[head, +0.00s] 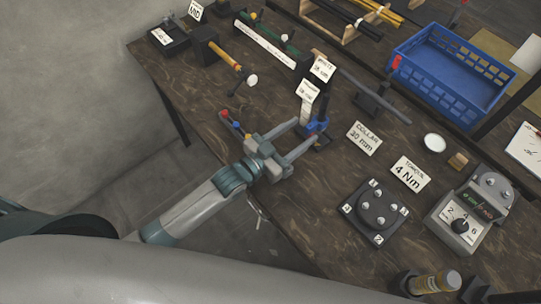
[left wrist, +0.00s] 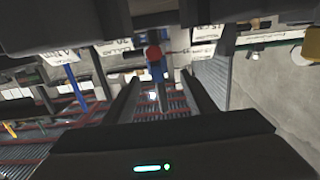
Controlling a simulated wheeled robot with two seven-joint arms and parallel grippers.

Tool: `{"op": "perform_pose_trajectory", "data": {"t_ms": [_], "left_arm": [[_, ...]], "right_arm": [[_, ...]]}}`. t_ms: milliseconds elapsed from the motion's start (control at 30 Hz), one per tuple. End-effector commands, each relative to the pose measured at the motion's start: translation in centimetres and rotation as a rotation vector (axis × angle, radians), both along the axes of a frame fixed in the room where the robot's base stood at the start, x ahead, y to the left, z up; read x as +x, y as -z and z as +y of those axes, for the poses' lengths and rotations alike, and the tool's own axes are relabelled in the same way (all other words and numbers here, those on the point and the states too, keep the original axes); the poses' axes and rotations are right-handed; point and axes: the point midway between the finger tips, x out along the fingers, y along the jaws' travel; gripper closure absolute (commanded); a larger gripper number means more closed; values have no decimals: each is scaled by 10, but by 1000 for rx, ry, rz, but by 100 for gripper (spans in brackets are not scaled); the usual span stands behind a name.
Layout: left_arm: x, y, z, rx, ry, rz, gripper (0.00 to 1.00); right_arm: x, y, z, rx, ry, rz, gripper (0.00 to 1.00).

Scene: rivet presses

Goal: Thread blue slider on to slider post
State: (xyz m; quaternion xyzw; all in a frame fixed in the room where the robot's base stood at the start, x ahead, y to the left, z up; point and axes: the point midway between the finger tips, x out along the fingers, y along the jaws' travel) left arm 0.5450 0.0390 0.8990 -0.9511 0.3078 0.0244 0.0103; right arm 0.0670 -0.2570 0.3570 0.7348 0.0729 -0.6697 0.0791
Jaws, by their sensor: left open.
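A blue slider (head: 317,126) is at a dark upright post (head: 324,106) near the table's front edge. From here I cannot tell whether it is around the post or in front of it. My left gripper (head: 306,136) reaches in from the left, its fingers apart, one on either side of the slider's near side. The left wrist view shows a blue piece with a red top (left wrist: 154,62) between the open fingers (left wrist: 162,95), with gaps on both sides. Contact is not visible. My right gripper is not in view.
A label card (head: 308,91) stands close behind the post. A collar card (head: 364,138) and a dark fixture with a long bar (head: 374,98) lie to the right. A small red, yellow and blue rod (head: 235,122) lies left of the gripper. A blue crate (head: 452,75) stands behind.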

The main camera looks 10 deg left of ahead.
Motion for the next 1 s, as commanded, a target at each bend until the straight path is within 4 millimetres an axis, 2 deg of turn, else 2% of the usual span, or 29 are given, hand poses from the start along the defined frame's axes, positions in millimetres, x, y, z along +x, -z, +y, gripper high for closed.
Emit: {"op": "perform_pose_trajectory", "data": {"t_ms": [200,500,700,1000], "left_arm": [[-40,1,25,-2,4,1,49],[-81,-4,52,-4,5,-1,49],[-93,-7,59,-6,6,-2,49],[-94,-8,61,-7,6,-2,49]], "right_arm": [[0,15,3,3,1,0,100],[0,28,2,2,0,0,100],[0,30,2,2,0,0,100],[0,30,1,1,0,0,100]]}}
